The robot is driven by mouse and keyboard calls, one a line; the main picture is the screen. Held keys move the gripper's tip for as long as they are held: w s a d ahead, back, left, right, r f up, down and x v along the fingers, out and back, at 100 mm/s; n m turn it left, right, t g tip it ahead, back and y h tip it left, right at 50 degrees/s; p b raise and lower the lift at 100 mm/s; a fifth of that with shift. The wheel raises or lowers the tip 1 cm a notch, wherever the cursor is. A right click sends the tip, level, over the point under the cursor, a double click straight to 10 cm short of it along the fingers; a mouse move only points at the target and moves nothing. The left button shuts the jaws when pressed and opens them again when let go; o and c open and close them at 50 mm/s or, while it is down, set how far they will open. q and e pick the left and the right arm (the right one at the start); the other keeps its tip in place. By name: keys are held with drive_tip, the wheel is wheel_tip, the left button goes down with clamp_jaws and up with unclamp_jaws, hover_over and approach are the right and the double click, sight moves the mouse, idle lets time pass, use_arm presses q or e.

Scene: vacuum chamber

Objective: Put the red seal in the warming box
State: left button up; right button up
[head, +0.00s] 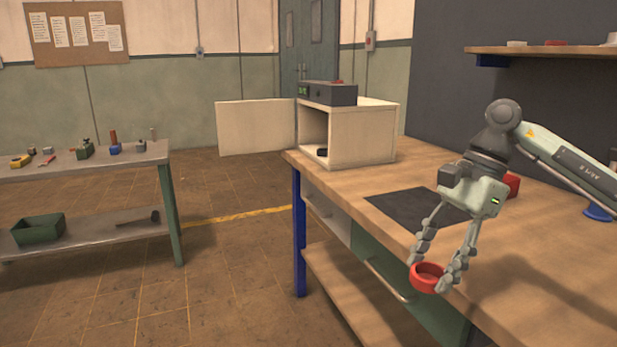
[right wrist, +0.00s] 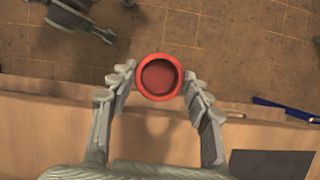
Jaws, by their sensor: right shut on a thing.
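The red seal (head: 428,277) is a round red ring. My right gripper (head: 433,280) is shut on it and holds it in the air just off the front edge of the workbench. In the right wrist view the red seal (right wrist: 159,77) sits between the two fingertips (right wrist: 159,80), with the floor behind it. The warming box (head: 362,139) is a pale box at the far end of the bench. Its door (head: 256,127) stands wide open to the left. A small dark thing (head: 322,152) lies inside by the opening. My left gripper cannot be made out.
A grey control unit (head: 328,93) sits on top of the box. A dark mat (head: 415,209) lies on the workbench (head: 540,270) between box and gripper. A red object (head: 512,185) stands behind my right gripper. A side table (head: 80,172) with small parts stands left across open floor.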

sight(433, 283)
drive_tip(key=s+n, duration=0.1)
drive_tip(key=n, duration=0.1)
drive_tip(key=f+n+g+h, duration=0.1)
drive_tip(key=n, duration=0.2)
drive_tip(key=s+a+n+g+h, duration=0.1)
drive_tip(key=n, duration=0.2)
drive_tip(key=shift+s+f, duration=0.3)
drive_tip(key=shift+f, duration=0.05)
wheel_tip(433, 283, down, 11)
drive_tip(key=s+n+h, duration=0.1)
drive_tip(key=n+h, duration=0.1)
drive_tip(key=n, duration=0.4)
drive_tip(key=shift+s+r+g, duration=0.15)
drive_tip(key=shift+s+g, duration=0.25)
